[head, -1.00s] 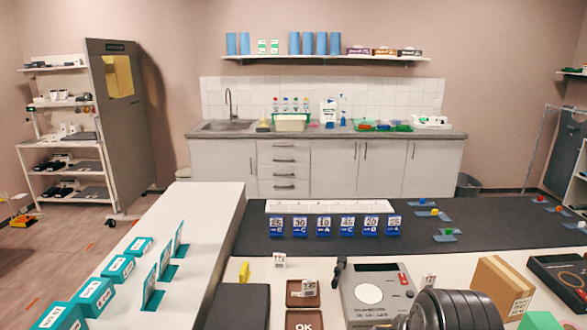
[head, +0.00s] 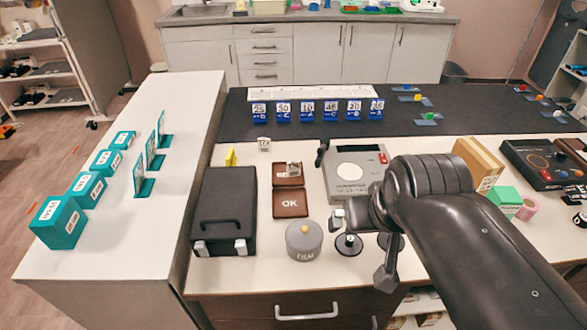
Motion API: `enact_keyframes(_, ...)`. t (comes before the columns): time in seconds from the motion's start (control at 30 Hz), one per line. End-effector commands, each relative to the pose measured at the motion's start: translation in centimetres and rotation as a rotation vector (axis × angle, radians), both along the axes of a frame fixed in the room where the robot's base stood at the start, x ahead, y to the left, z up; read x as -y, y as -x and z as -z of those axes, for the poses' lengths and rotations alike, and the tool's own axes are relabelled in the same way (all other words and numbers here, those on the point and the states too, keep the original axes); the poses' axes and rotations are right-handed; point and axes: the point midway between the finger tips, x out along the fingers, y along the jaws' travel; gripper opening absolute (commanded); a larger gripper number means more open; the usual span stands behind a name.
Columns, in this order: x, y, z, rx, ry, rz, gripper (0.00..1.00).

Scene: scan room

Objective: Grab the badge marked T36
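A small white tag (head: 264,144) with dark print stands on the counter behind the brown tray. Another small printed tag (head: 293,168) lies in the upper part of the brown tray (head: 290,213). The print on both is too small to read, so I cannot tell which is the T36 badge. My gripper (head: 363,245) hangs over the front of the counter, right of the grey tin. Its two fingers look spread apart, with nothing seen between them. It is well in front of both tags and to their right.
A black case (head: 223,205) and yellow piece (head: 230,157) stand left of the tray. A grey tin (head: 304,240) and a round black stand (head: 348,244) are near the front edge. A grey device (head: 352,172) stands behind my gripper. Several blue number stands (head: 307,110) line the dark mat.

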Motion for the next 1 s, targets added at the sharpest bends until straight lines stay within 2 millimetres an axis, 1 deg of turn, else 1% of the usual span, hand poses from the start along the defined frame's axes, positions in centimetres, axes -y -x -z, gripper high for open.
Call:
enact_keyframes(0.33,0.00,0.00,0.00,0.000,0.000,0.000,1.00)
enact_keyframes(0.37,0.00,0.00,0.00,0.000,0.000,0.000,0.98)
enact_keyframes(0.73,0.00,0.00,0.00,0.000,0.000,0.000,0.68)
enact_keyframes(1.0,-0.02,-0.17,-0.10,-0.002,-0.001,0.000,0.67)
